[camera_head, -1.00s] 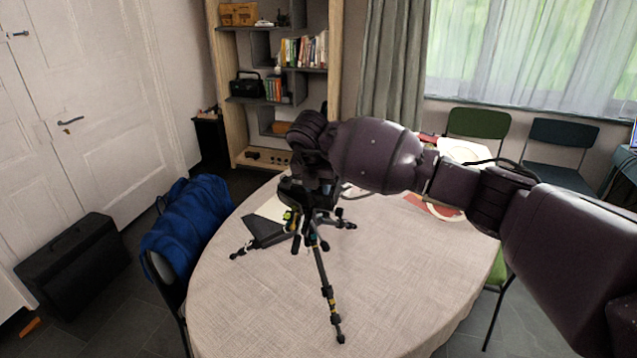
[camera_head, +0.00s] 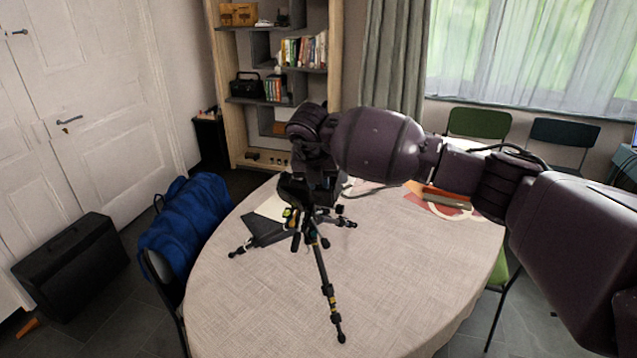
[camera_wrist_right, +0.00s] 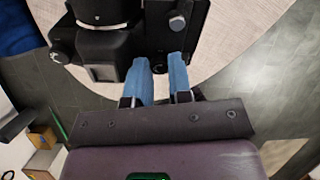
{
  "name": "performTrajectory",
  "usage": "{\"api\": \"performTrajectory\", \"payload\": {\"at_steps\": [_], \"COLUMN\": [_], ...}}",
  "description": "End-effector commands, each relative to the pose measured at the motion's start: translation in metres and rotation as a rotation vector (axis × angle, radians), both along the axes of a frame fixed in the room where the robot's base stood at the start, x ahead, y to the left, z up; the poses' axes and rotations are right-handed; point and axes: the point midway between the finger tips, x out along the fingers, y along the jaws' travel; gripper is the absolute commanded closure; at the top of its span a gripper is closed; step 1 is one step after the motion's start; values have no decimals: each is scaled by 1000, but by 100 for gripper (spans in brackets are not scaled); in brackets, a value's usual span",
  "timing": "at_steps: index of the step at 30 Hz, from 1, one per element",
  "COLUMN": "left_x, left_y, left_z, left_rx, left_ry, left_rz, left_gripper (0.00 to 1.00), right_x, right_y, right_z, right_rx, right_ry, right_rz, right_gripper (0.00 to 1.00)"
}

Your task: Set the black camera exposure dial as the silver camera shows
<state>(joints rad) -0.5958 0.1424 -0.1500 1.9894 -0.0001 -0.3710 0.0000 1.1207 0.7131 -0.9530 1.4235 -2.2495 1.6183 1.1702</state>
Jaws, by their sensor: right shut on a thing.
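The black camera (camera_wrist_right: 104,42) fills the upper part of the right wrist view. It sits on a tripod (camera_head: 326,285) on the round table in the head view. My right gripper (camera_wrist_right: 157,62) has its two blue fingers at the camera's near edge. It is shut on a small part there, probably the exposure dial, which the fingertips mostly hide. A round grey knob (camera_wrist_right: 177,22) shows on the camera beyond the right finger. The dial's marks cannot be read. I cannot make out the silver camera in either view. My left gripper is not in view.
The round table (camera_head: 400,285) has a pale cloth and clear room at the front. A dark folder (camera_head: 268,229) lies under the tripod. Red and orange papers (camera_head: 440,197) lie at the right. A chair with a blue jacket (camera_head: 190,225) stands close at the left.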

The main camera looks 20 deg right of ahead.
Motion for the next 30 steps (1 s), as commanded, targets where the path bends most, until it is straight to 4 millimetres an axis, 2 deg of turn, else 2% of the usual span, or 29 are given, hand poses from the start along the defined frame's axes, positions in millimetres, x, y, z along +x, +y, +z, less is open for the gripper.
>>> {"api": "performTrajectory", "payload": {"at_steps": [7,8,9,23,30], "left_x": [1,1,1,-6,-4], "left_y": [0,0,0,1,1], "left_z": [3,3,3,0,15], "left_rx": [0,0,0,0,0], "left_ry": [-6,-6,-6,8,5], "left_rz": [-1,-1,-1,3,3], "left_gripper": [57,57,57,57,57], "right_x": [0,0,0,0,-1], "right_y": [0,0,0,0,1], "right_z": [0,0,0,1,3], "right_rx": [0,0,0,4,54], "right_ry": [0,0,0,-3,-35], "right_rz": [1,1,1,-10,-147], "right_gripper": [100,76,70,70,70]}}
